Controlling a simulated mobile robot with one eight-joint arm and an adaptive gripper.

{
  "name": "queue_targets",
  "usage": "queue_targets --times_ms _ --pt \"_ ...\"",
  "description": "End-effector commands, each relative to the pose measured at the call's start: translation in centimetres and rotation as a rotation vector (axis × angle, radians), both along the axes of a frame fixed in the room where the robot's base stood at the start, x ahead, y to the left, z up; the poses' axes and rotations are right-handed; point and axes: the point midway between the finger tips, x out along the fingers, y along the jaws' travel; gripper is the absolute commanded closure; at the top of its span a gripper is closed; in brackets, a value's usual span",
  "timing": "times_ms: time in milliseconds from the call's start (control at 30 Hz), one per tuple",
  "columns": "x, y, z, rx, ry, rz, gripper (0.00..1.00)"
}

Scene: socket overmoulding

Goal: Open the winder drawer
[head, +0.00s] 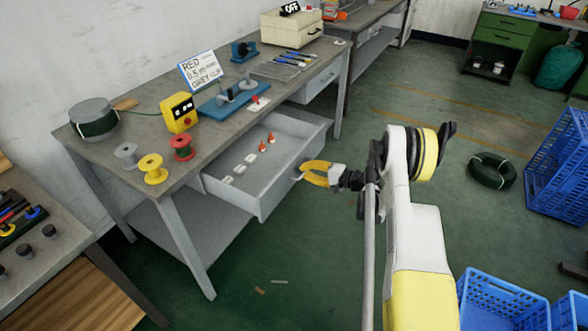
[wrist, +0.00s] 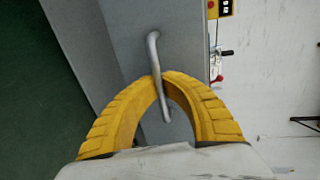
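The winder drawer (head: 285,180) is grey and stands pulled well out from under the workbench. Its inside shows, with several small white pieces and two orange-red tipped pieces on the bottom. My gripper (head: 303,171) is at the drawer's front panel. In the wrist view, the drawer's metal bar handle (wrist: 153,48) runs between the yellow fingertips (wrist: 160,76), which are closed together on it. The handle's lower end (wrist: 166,112) shows inside the arch of the fingers.
The grey workbench (head: 225,128) carries a yellow control box (head: 179,112), spools and a blue-based winder (head: 228,98). A second drawer (head: 318,82) farther along is closed. Blue crates (head: 500,305) stand at lower right.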

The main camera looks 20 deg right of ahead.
Motion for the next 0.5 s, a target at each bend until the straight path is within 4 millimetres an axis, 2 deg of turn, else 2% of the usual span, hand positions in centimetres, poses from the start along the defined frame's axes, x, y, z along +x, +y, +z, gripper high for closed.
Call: queue_targets --times_ms 67,167,500 --pt "-0.37 -0.35 0.13 0.003 -0.002 0.0 1.0" --pt "-0.27 -0.24 0.13 0.003 -0.002 0.001 0.7" --pt "-0.36 -0.36 0.13 0.002 -0.001 -0.001 0.7"
